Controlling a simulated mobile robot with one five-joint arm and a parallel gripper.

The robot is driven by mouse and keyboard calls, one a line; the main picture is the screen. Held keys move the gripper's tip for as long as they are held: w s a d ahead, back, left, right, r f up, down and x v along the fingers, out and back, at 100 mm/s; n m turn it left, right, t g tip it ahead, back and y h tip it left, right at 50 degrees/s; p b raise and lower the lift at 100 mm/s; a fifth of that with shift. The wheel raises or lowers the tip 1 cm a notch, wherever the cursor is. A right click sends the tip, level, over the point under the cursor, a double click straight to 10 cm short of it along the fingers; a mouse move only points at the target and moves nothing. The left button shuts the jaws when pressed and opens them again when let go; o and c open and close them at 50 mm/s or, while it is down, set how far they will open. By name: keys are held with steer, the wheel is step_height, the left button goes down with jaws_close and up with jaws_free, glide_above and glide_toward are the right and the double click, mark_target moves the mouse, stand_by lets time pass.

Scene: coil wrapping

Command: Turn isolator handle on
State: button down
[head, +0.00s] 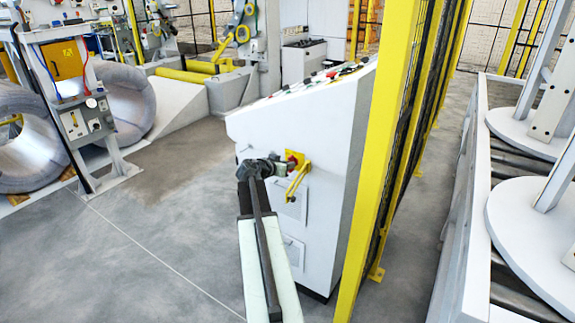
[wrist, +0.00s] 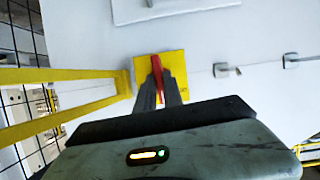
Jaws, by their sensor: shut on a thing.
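The isolator handle is red on a yellow plate on the side of a white control cabinet (head: 325,130). In the wrist view the red handle (wrist: 157,67) shows between the fingertips, in front of the yellow plate (wrist: 176,60). My gripper (head: 284,167) reaches the plate in the head view, and its fingers also show in the wrist view (wrist: 160,88). The fingers are shut on the red handle and hide its lower part. A yellow bar (head: 297,183) sticks out from the cabinet beside the handle.
A yellow fence post (head: 385,130) with mesh stands close to the right of the cabinet. A conveyor (head: 470,170) with white round plates lies beyond it. Large coils (head: 125,100) and a post with a switch box (head: 88,118) stand at the left. The floor (head: 160,240) left of the cabinet is clear.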

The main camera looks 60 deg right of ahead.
steer(key=shift+m, duration=0.3)
stand_by(0.4)
steer(key=c, duration=1.5)
jaws_free()
steer(key=shift+s, duration=0.1)
steer(key=shift+o, duration=0.2)
steer(key=p+v, duration=0.3)
steer(key=v, duration=0.4)
steer(key=shift+a, duration=0.35)
steer(key=shift+r, duration=0.15)
